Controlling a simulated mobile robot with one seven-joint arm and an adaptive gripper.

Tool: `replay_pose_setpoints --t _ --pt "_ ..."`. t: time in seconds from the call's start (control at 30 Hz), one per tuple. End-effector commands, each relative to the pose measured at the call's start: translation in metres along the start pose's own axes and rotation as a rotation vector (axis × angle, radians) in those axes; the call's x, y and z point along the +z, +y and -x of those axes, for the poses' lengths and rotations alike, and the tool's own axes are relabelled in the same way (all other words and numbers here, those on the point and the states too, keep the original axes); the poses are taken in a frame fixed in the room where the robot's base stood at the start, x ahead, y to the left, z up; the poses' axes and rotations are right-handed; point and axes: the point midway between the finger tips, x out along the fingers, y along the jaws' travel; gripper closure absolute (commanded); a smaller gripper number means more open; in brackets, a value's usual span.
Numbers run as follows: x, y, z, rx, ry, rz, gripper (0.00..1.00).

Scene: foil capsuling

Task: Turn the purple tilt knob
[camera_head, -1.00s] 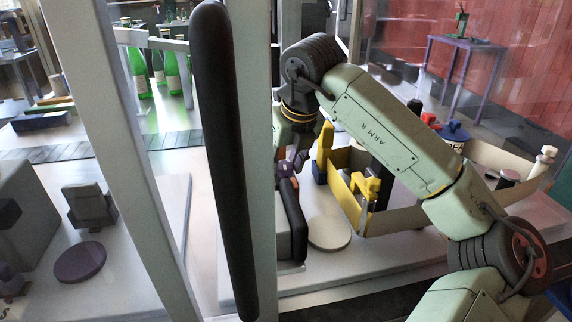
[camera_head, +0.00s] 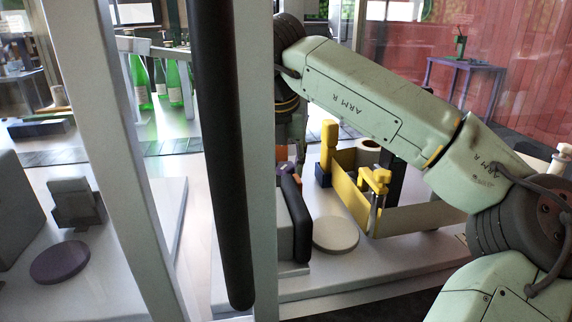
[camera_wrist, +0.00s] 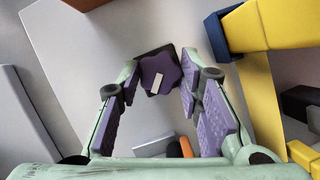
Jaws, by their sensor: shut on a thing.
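The purple tilt knob (camera_wrist: 158,76) has a lobed edge and a white mark. It sits on a dark square base against a pale grey surface in the wrist view. My gripper (camera_wrist: 157,83) has purple ridged pads, and its fingertips lie on either side of the knob, shut on it. The white mark runs nearly upright in the picture. In the head view, my wrist (camera_head: 290,115) comes down behind a pale post, which hides most of the gripper and the knob.
A black padded bar (camera_head: 220,150) and a pale post (camera_head: 262,230) stand close in front. A yellow bracket (camera_head: 348,197) and blue block (camera_head: 323,174) stand right of the gripper. A round pale disc (camera_head: 335,235) lies nearby. Green bottles (camera_head: 174,85) stand behind.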

Motion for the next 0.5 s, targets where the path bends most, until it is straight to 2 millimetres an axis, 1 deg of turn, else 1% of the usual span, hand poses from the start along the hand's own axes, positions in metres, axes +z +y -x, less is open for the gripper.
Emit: replay_pose_setpoints --t 0.43,0.47,0.5 --pt "0.0005 0.0000 0.0006 -0.004 0.000 -0.011 0.95" --pt "0.0005 0.0001 0.0006 -0.004 0.000 -0.011 0.66" --pt "0.0005 0.0001 0.0006 -0.004 0.000 -0.011 0.63"
